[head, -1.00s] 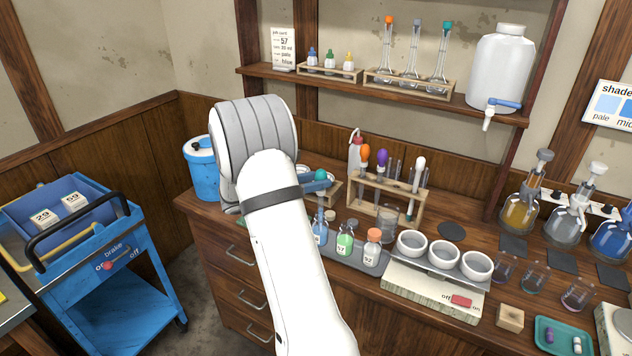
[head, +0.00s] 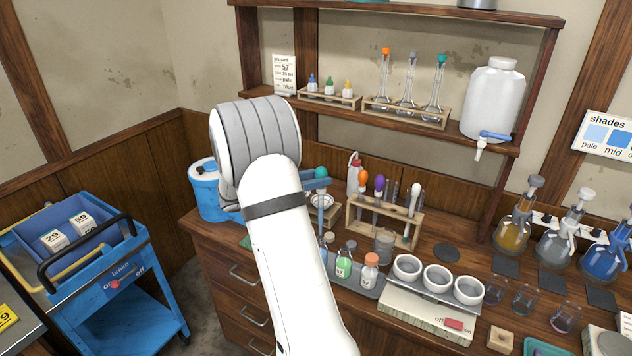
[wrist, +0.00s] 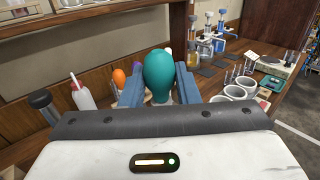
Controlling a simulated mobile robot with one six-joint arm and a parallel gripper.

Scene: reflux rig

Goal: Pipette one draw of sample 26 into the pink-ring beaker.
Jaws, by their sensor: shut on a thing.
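My gripper (head: 316,184) is shut on a pipette with a teal bulb (head: 321,172). In the wrist view the bulb (wrist: 158,74) stands upright between the blue fingers (wrist: 158,88). The pipette's thin stem (head: 320,208) hangs down towards the bottle tray; its tip is hard to make out. A green-liquid bottle (head: 343,262) and an orange-capped bottle (head: 370,271) stand in the tray; a blue one beside them is mostly behind my arm. No label reads clearly as 26. Small beakers (head: 495,290), (head: 525,299) stand at right; the rightmost (head: 565,317) looks pinkish, its ring unclear.
A wooden rack (head: 384,222) with orange, purple and white-topped pipettes stands behind the bottles. Flasks with pumps (head: 515,225) stand at the back right.

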